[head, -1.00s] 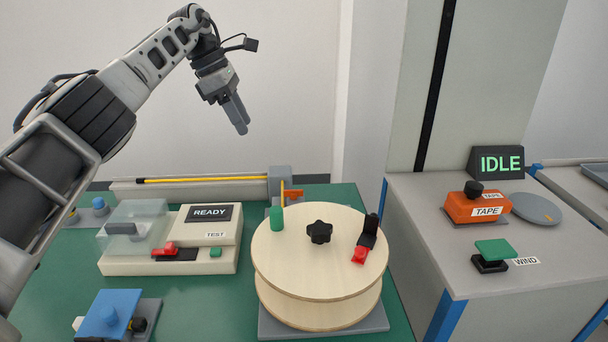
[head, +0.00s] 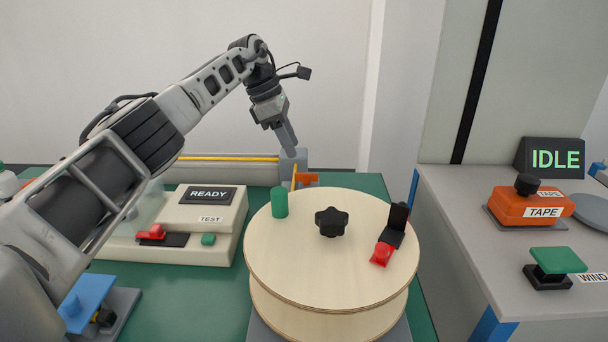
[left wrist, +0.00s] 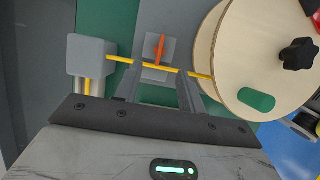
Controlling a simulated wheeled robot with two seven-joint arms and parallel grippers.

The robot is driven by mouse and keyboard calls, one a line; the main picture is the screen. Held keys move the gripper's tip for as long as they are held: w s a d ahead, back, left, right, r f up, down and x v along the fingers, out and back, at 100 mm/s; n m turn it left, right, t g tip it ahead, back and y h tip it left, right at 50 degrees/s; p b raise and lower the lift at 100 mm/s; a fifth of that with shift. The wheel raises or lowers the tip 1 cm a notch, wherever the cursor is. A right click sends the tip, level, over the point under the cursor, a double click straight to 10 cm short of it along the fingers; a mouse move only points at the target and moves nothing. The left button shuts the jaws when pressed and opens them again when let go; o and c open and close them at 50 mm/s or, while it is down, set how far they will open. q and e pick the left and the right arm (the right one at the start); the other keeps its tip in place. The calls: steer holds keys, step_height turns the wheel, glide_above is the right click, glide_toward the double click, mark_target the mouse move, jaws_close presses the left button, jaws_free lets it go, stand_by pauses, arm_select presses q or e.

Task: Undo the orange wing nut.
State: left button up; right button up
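The orange wing nut (head: 308,178) sits by the grey block (head: 293,166) at the cable trough's right end, behind the wooden drum. In the left wrist view the wing nut (left wrist: 159,50) stands on a grey plate (left wrist: 155,74), beside the yellow cable (left wrist: 199,76). My left gripper (head: 289,148) points down above that block in the head view. In the left wrist view the fingers of my left gripper (left wrist: 159,80) are apart, with the wing nut beyond and roughly between them. Nothing is held. My right gripper is not in view.
The wooden drum (head: 300,265) with a black knob (head: 332,222), green peg (head: 279,202) and red clip (head: 382,254) stands close by. A tester marked READY (head: 208,196) is left. A grey bench (head: 470,230) with tape and wind units is right.

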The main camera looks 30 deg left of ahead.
mark_target(306, 178)
arm_select(q)
steer(key=x, duration=0.8)
steer(key=shift+d, duration=0.1)
jaws_close()
